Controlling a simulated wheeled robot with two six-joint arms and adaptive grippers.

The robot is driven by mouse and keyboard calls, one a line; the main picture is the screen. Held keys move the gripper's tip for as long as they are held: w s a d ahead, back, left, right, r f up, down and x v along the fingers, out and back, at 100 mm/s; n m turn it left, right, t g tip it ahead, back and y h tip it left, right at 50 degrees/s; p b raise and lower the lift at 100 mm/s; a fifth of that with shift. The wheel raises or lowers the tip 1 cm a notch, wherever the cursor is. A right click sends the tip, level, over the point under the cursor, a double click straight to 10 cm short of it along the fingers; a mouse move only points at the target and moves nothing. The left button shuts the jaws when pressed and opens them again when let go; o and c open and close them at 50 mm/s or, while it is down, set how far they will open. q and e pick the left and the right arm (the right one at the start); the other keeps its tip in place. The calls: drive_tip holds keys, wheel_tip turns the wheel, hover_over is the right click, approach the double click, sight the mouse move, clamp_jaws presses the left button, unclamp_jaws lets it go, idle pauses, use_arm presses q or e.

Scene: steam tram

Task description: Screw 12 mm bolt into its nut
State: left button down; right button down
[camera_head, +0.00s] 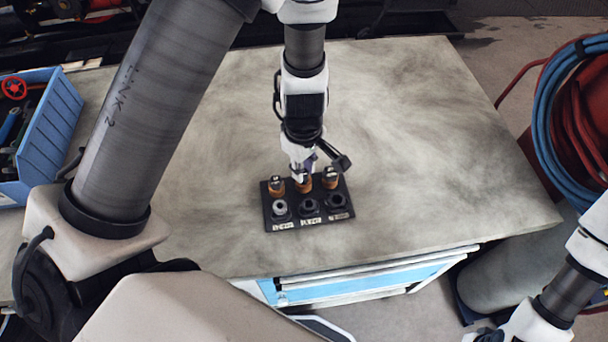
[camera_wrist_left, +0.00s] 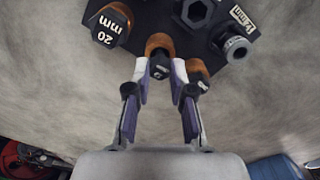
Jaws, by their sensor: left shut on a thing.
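A black tray (camera_head: 266,206) holds three dark-headed bolts in orange sleeves along its back row and three nuts along its front. The left bolt (camera_head: 276,184) and right bolt (camera_head: 330,178) stand upright. My left gripper (camera_wrist_left: 160,72) is shut on the middle bolt (camera_wrist_left: 160,48), which sits at its orange sleeve; I cannot read its size. In the wrist view the bolt marked 20 mm (camera_wrist_left: 108,25) is to the left, and another bolt (camera_wrist_left: 200,72) is partly behind a finger. The light grey nut (camera_head: 280,208) is at the tray's front left. My right gripper is outside the frame.
The tray stands on a grey worktop (camera_head: 430,130) with free room to its right and behind. A blue bin (camera_head: 50,125) of tools is at the left. Blue and red hoses (camera_head: 565,120) hang beyond the right edge. Drawers (camera_head: 370,283) are below the front edge.

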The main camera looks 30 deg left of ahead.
use_arm(q)
drive_tip(key=shift+r+p, duration=2.65)
drive_tip(key=shift+r, duration=0.2)
drive_tip(key=shift+f, duration=0.1)
